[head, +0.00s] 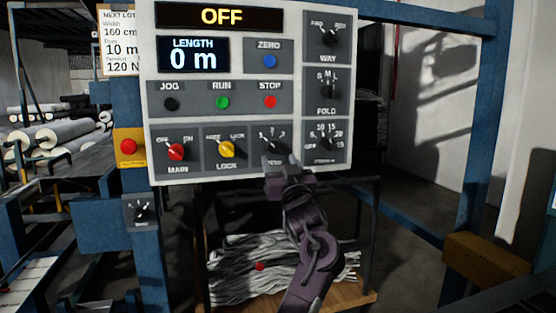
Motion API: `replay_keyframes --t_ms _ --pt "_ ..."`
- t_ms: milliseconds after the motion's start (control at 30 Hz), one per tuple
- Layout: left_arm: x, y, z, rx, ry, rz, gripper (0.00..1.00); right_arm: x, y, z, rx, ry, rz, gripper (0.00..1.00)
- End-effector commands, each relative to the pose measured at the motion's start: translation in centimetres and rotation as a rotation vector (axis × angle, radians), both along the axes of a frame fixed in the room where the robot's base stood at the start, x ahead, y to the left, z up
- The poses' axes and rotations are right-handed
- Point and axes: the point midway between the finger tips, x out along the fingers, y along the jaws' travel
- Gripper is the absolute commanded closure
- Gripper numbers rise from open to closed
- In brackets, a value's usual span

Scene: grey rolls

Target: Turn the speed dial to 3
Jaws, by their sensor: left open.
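The speed dial (273,144) is a black knob on the light grey control panel, right of the yellow LOCK knob. A few scale digits show above it, but I cannot read its setting. My left gripper (279,166) is open, just below the dial in the picture. It hides most of the label under the dial. I cannot tell whether its fingers touch the dial. My right gripper is not in view.
Close by are the yellow LOCK knob (227,149), the red MAIN knob (176,152) and the tension-like dial (326,142). STOP (270,101) sits above. The upper display (222,16) reads OFF and the length display (194,56) 0 m. Grey strips (240,265) lie below.

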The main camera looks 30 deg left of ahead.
Motion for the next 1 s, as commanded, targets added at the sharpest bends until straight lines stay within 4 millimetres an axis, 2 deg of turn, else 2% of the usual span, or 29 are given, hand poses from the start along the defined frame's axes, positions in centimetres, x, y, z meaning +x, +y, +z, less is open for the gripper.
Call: replay_keyframes --t_ms 100,300,667,1000 --pt "1.3 1.5 1.0 0.001 0.001 0.002 0.44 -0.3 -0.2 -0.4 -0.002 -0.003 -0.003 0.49" --pt "2.7 3.1 1.7 0.001 0.002 0.0 0.44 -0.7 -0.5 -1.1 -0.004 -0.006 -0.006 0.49" --pt "3.1 3.5 1.9 0.001 0.002 -0.002 0.44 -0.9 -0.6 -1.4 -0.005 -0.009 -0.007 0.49" --pt "3.1 3.5 1.8 0.001 0.002 -0.002 0.88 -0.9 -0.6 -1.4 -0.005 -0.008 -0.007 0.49"
